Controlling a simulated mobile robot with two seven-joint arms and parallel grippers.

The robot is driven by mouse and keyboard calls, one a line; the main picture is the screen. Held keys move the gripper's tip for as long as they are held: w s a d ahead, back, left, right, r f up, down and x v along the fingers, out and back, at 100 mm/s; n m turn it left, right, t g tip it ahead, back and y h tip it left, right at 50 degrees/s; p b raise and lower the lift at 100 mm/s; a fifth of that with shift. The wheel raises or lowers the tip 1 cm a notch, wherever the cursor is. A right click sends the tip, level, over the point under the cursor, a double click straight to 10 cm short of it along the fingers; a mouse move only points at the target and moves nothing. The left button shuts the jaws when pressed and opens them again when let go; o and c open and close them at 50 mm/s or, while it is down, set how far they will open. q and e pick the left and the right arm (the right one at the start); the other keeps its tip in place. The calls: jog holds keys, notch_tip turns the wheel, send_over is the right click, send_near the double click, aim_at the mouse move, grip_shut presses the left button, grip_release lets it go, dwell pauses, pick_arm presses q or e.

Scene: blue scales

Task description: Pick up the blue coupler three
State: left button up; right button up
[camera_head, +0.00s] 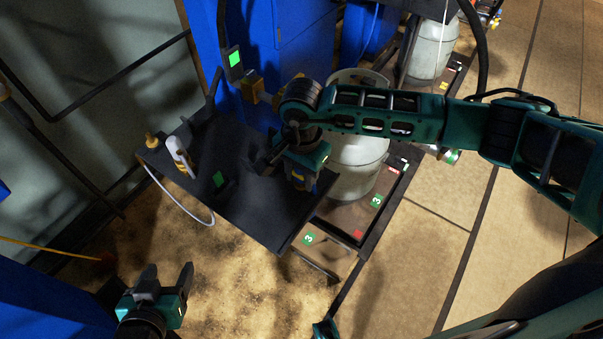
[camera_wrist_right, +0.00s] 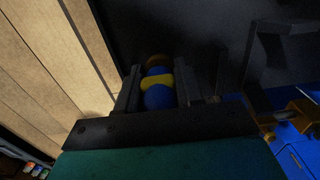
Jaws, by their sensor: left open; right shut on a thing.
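The blue coupler (camera_wrist_right: 158,97), with a yellow band and a brown end, sits between the fingers of my right gripper (camera_wrist_right: 157,86) in the right wrist view. The fingers are shut on it. In the head view the right gripper (camera_head: 299,183) points down over the right part of the black shelf, with some blue and yellow of the coupler (camera_head: 298,179) showing below it. I cannot tell whether the coupler touches the shelf. My left gripper (camera_head: 168,273) is open and empty at the lower left, well away from the shelf. No number is readable on the coupler.
The black shelf (camera_head: 250,225) carries a white and yellow item (camera_head: 180,156) with a pale hose at its left. A blue cabinet (camera_head: 290,45) stands behind. A whitish barrel (camera_head: 357,165) stands on a low platform close right of the right gripper. Open floor lies right.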

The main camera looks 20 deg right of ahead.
notch_tip(320, 180, up, 19)
pick_arm(q)
jog(key=r+p, duration=0.2)
jog(key=p, duration=0.1)
jog(key=shift+s+a, duration=0.2)
jog(key=shift+a, duration=0.05)
pick_arm(e)
jog(key=d+n, duration=0.6)
jog(key=n, duration=0.4)
jog(key=shift+s+d+r, duration=0.25)
jog(key=shift+d+r, duration=0.15)
pick_arm(q)
jog(key=shift+a, duration=0.1)
dwell(0.3)
